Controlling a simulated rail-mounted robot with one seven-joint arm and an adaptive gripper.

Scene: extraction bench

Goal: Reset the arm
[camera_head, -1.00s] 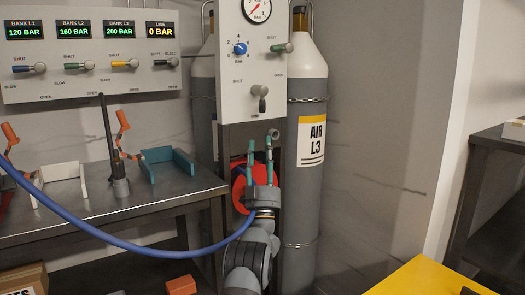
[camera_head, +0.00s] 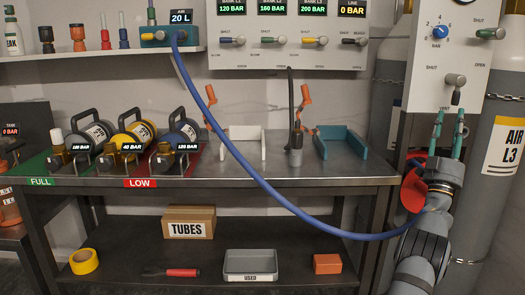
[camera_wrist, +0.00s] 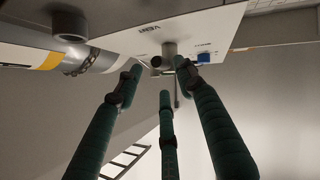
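My arm rises at the right of the head view, with my gripper (camera_head: 450,114) pointing up in front of the valve panel (camera_head: 442,50). Its teal fingers stand apart with nothing seen between them. They are below the panel's vent lever (camera_head: 455,82) in the picture. In the wrist view, three dark green fingers of my gripper (camera_wrist: 162,80) are spread, and the vent knob (camera_wrist: 168,50) shows beyond their tips. No contact with the knob can be made out.
A blue hose (camera_head: 270,190) sags across the bench (camera_head: 250,172) toward my wrist; its end there is unclear. A red disc (camera_head: 414,180) is behind my wrist. A gas cylinder (camera_head: 495,190) stands close at the right. Several small cylinders (camera_head: 130,135) lie on the bench's left half.

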